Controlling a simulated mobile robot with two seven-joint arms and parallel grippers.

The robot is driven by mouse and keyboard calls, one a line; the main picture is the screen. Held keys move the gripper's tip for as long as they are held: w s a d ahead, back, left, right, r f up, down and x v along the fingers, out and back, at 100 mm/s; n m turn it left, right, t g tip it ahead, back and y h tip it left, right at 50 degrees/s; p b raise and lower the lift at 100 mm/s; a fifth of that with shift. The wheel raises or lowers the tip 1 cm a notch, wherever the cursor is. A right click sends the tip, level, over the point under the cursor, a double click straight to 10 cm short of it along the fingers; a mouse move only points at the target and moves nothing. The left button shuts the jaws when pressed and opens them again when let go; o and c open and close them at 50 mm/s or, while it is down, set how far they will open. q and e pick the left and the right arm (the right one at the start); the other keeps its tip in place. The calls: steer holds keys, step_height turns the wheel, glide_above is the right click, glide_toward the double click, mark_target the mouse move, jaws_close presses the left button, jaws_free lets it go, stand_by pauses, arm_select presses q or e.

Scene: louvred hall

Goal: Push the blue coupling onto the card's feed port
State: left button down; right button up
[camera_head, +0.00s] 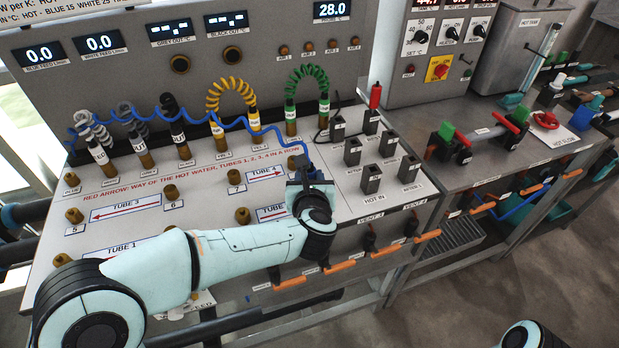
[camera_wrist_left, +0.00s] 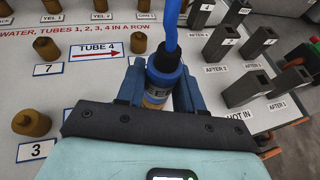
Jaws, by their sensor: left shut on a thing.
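My left gripper (camera_head: 306,176) is over the right part of the sloping panel, seen from behind its wrist. In the left wrist view its two blue-grey fingers (camera_wrist_left: 158,88) are shut around the blue coupling (camera_wrist_left: 166,68), which has a dark printed band and a blue hose leaving its top. Brass shows below the band; I cannot tell whether it is the coupling's own end or a port under it. In the head view the gripper hides most of the coupling. The card (camera_head: 58,10) is cut off at the top left, so its port number is not readable. My right gripper is out of view.
Brass ports stand around the gripper, among them port 7 (camera_wrist_left: 49,50) and port 3 (camera_wrist_left: 31,122). Dark square sockets (camera_head: 371,178) stand close on the right. The blue hose (camera_head: 240,123) loops over labelled plugs, with yellow (camera_head: 228,82) and green (camera_head: 308,70) coils behind.

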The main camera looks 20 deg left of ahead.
mark_target(310, 177)
arm_select(q)
steer(key=shift+f+b, duration=0.3)
steer(key=shift+f, duration=0.15)
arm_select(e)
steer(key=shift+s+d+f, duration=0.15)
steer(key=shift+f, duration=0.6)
arm_select(q)
steer(key=c, duration=0.6)
jaws_free()
steer(key=shift+c, duration=0.2)
steer(key=s+r+p, duration=0.1)
steer(key=s+r, duration=0.1)
steer(key=r, duration=0.1)
steer(key=s+d+r+p, duration=0.1)
steer(key=r, duration=0.1)
steer(key=shift+p, duration=0.3)
steer(key=shift+s+r+p, duration=0.35)
steer(key=shift+s+r, duration=0.05)
steer(key=shift+r, duration=0.15)
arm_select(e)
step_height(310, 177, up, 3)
